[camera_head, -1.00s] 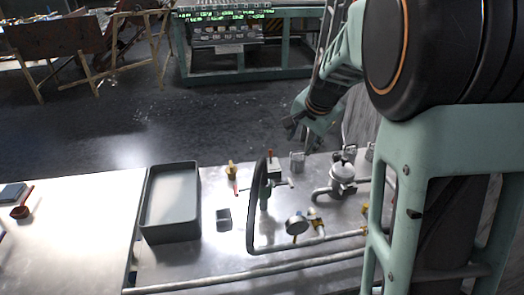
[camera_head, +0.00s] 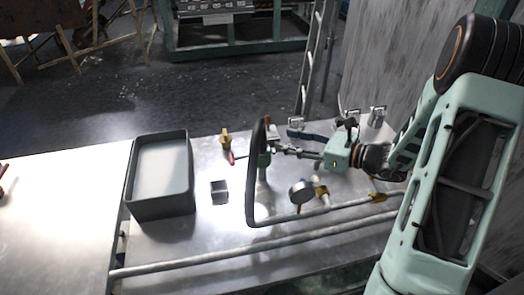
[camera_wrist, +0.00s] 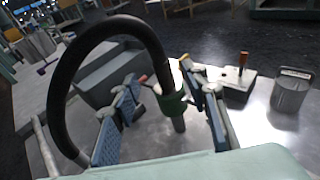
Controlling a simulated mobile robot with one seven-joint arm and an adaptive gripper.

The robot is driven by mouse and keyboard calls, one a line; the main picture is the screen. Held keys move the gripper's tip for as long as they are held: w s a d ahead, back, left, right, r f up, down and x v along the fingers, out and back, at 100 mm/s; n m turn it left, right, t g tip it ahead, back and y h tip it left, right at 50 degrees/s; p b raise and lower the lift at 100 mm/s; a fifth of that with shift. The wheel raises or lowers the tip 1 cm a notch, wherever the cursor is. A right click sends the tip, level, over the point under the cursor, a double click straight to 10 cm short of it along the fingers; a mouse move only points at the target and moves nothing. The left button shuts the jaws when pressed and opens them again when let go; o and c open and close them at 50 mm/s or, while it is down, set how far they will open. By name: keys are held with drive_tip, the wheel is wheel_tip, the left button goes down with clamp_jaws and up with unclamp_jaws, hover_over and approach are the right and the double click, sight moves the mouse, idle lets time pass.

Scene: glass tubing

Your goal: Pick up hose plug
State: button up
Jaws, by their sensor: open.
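The hose plug (camera_head: 264,165) is a green collar at the end of a curved black hose (camera_head: 250,190), standing above the metal bench. In the wrist view the green hose plug (camera_wrist: 172,102) appears between the blue-padded fingers, with the black hose (camera_wrist: 62,85) arching over to the left. My gripper (camera_head: 280,150) is open and comes at the plug from the right; it also shows in the wrist view (camera_wrist: 163,90) with its fingers spread on either side. I cannot tell whether either finger touches the plug.
A dark grey tray (camera_head: 160,208) and a small dark box (camera_head: 219,191) stand on the bench to the left. A pressure gauge (camera_head: 302,192) and pipes (camera_head: 250,259) lie in front. A metal canister (camera_wrist: 291,92) and a red-handled block (camera_wrist: 238,82) are nearby at right in the wrist view.

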sight(262, 135)
drive_tip(key=x, duration=0.3)
drive_tip(key=b+x, duration=0.1)
drive_tip(key=x, duration=0.5)
drive_tip(key=shift+w+a+f+b, duration=0.15)
drive_tip(key=shift+a+f+b, duration=0.15)
drive_tip(key=shift+f, duration=0.1)
clamp_jaws()
drive_tip(key=shift+r, duration=0.1)
